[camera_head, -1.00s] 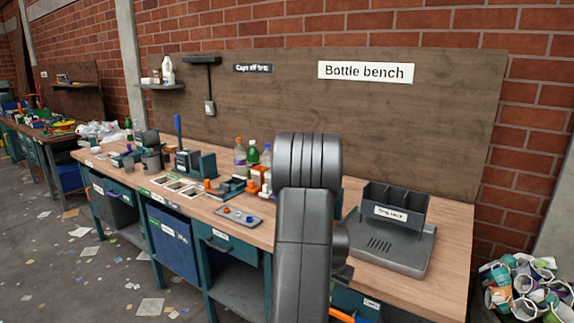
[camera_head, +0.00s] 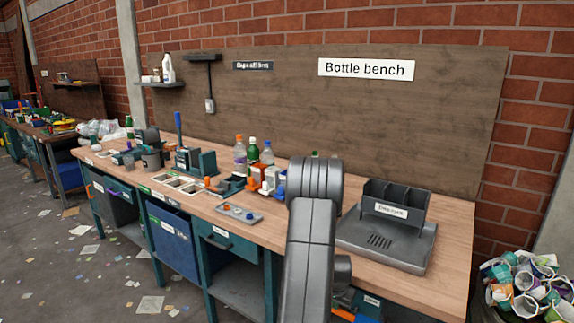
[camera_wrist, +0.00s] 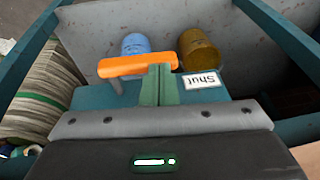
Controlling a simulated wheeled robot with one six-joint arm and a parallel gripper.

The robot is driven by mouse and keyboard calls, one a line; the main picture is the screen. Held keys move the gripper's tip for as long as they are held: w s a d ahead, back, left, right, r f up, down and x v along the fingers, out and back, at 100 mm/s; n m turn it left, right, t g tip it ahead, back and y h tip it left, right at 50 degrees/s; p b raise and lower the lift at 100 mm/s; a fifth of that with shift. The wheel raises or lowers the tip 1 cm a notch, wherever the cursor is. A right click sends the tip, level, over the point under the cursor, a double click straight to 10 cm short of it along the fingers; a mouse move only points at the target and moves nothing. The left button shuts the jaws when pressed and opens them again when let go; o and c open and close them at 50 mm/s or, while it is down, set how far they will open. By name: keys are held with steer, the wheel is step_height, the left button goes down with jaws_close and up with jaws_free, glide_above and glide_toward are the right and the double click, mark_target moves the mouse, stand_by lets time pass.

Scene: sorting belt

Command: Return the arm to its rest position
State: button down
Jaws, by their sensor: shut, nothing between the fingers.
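My arm (camera_head: 312,235) rises in front of the bottle bench in the head view, bent at a grey joint near the bench's front edge. My gripper is hidden in that view. In the wrist view my gripper (camera_wrist: 160,85) shows as two green fingers closed together with nothing between them. An orange handle-like bar (camera_wrist: 138,66) lies beyond the fingertips; I cannot tell if they touch it.
The bottle bench (camera_head: 270,232) holds bottles (camera_head: 252,150), a small grey tray (camera_head: 239,214) and a dark rack (camera_head: 392,215). A bin of crushed cups (camera_head: 525,285) stands at the right. A blue can (camera_wrist: 135,44) and a brown can (camera_wrist: 198,50) show in the wrist view. Littered floor is at left.

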steer(key=d+p+v, duration=0.3)
steer(key=p+v, duration=0.2)
steer(key=v, duration=1)
steer(key=shift+r, duration=0.4)
steer(key=shift+a, duration=0.1)
